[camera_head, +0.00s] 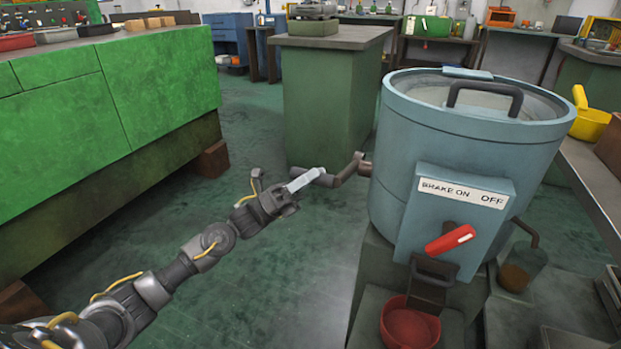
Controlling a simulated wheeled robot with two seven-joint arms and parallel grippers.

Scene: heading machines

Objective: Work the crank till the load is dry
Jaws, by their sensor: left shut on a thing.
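A blue-grey drum machine (395,165) stands at the right, with a clear lid (430,88) and a dark lid handle (485,88) on top. Its front box carries a label reading "BRAKE ON" and "OFF" (463,192) and a red lever (450,240) tilted up to the right. A dark crank (347,172) juts from the drum's left side. My left gripper (302,182) is at the crank's outer end, shut on its handle. The fingers partly hide the handle. The load inside the drum cannot be made out. My right gripper is out of view.
A red bowl (409,325) sits below the lever. A jar with brown liquid (521,268) hangs at the machine's right. A green bench (110,110) fills the left, and a green cabinet (328,100) stands behind the crank. Floor (290,270) around my left arm is clear.

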